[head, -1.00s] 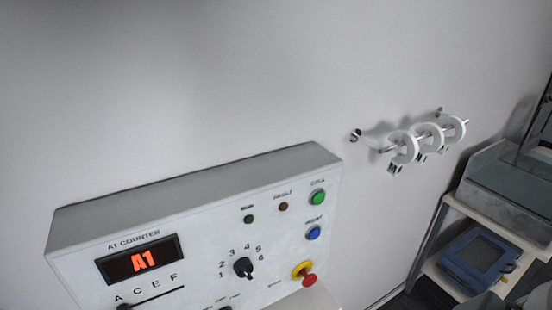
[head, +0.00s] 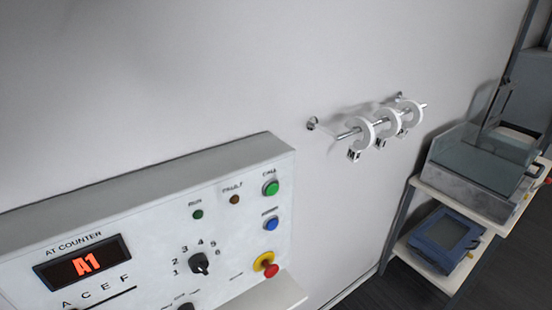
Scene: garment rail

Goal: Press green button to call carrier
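The green button (head: 271,188) is at the upper right of the white control panel (head: 150,240), on its front face, under a small label. A blue button (head: 271,224) sits just below it, and a red mushroom button on a yellow ring (head: 266,264) is lower still. A small green lamp (head: 198,214) marked RUN and a brown lamp (head: 234,199) marked FAULT are to its left. The display (head: 82,262) reads A1 in red. Neither of my grippers is in view.
A short wall rail (head: 350,133) carries several white rings right of the panel. Further right, a shelf unit (head: 408,225) holds a clear-sided box (head: 480,160) on top and a blue device (head: 445,240) below. The wall between panel and rail is bare.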

